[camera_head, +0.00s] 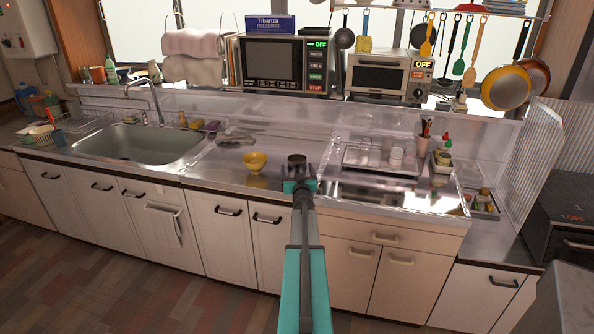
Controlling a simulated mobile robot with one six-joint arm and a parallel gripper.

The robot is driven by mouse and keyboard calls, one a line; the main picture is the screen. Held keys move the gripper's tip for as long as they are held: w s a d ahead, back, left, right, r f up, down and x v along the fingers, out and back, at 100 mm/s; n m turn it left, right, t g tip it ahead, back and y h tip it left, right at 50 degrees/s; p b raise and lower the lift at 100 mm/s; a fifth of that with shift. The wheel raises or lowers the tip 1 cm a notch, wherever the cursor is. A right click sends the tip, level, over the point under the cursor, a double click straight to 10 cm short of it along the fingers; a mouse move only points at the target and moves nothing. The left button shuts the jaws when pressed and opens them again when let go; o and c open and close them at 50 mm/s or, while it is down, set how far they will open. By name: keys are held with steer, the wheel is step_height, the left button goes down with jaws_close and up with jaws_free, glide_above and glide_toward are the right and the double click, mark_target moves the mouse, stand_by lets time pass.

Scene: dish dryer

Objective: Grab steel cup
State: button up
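A small dark grey steel cup (297,161) appears upright on the metal counter, right of the yellow bowl. My gripper (298,178) is at the end of my teal arm, right at the near side of the cup. It overlaps the cup's lower part in the picture and hides its base. I cannot tell whether the fingers touch the cup, or whether they are open or shut.
A yellow bowl (255,161) stands close on the left. A dish rack (380,159) with white cups is to the right. The sink (140,142) is at the left. A microwave (270,63) and toaster oven (389,77) stand on the shelf behind.

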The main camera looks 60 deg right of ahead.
mark_target(296, 158)
steer(key=c, duration=1.4)
steer(key=shift+r, duration=0.35)
steer(key=shift+r, duration=1.45)
steer(key=shift+s+a+r+p, duration=0.1)
steer(key=shift+s+a+r, duration=0.15)
steer(key=shift+s+a, duration=1.6)
steer(key=shift+s+a+r+p, duration=0.2)
steer(key=shift+s+a, duration=1.05)
steer(key=shift+s, duration=1.1)
steer(key=shift+s+a+r+p, duration=0.1)
steer(key=shift+s+a+r, duration=0.15)
steer(key=shift+s+a, duration=1.6)
steer(key=shift+s+d, duration=0.2)
steer(key=shift+s, duration=0.15)
